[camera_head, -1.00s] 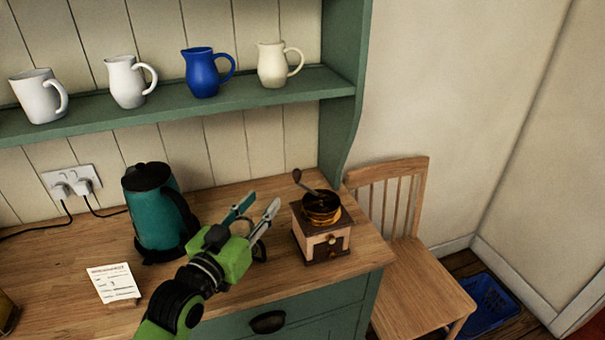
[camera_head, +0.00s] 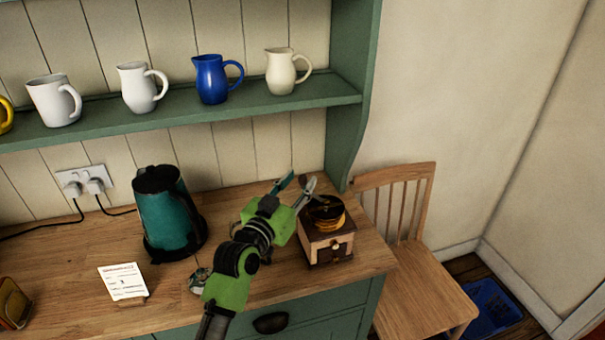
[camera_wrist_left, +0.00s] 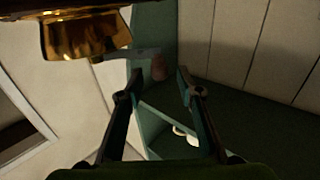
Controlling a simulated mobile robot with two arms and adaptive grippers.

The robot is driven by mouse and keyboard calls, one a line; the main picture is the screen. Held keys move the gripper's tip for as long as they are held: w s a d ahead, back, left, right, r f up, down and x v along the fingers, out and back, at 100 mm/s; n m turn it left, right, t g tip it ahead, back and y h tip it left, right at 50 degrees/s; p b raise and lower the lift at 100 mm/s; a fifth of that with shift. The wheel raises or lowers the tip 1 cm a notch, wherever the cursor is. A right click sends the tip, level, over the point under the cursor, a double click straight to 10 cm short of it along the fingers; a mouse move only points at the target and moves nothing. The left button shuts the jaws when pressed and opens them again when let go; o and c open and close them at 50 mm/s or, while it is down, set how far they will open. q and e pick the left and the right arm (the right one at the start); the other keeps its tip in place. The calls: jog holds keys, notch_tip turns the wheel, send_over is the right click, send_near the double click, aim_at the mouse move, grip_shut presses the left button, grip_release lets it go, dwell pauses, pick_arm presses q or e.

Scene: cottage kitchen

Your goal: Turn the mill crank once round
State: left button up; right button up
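The mill (camera_head: 328,248) is a wooden box with a small drawer and a brass bowl (camera_head: 327,215) on top, near the worktop's right end. Its crank has a dark wooden knob (camera_head: 303,181), partly hidden by my fingers. My left gripper (camera_head: 300,183) is open at the mill's back left, with its fingertips at the knob. In the left wrist view the knob (camera_wrist_left: 159,68) shows in the gap between the two fingers (camera_wrist_left: 155,78), with the crank arm running left to the brass bowl (camera_wrist_left: 85,35). I see no finger closed on it. My right gripper is out of view.
A shelf (camera_head: 185,118) with several jugs runs above. A wooden chair (camera_head: 420,280) stands right of the worktop.

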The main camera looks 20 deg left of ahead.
aim_at(306, 176)
pick_arm(q)
jog(key=shift+w+d, duration=0.15)
jog(key=shift+w, duration=1.15)
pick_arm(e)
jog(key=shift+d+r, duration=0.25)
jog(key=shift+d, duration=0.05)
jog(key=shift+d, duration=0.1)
pick_arm(q)
grip_shut()
jog(key=m+h+b, duration=0.1)
jog(key=b, duration=0.1)
jog(key=w+h+b, duration=0.1)
jog(key=d+m+h+b, duration=0.1)
jog(key=b, duration=0.1)
jog(key=shift+w+f+m+g+h+b, duration=0.15)
jog(key=shift+w+m+g+h+b, duration=0.1)
jog(key=shift+m+g+h+b, duration=0.05)
jog(key=shift+w+m+g+h+b, duration=0.15)
jog(key=shift+m+g+h+b, duration=0.2)
jog(key=shift+h+b, duration=0.3)
jog(key=shift+d, duration=0.1)
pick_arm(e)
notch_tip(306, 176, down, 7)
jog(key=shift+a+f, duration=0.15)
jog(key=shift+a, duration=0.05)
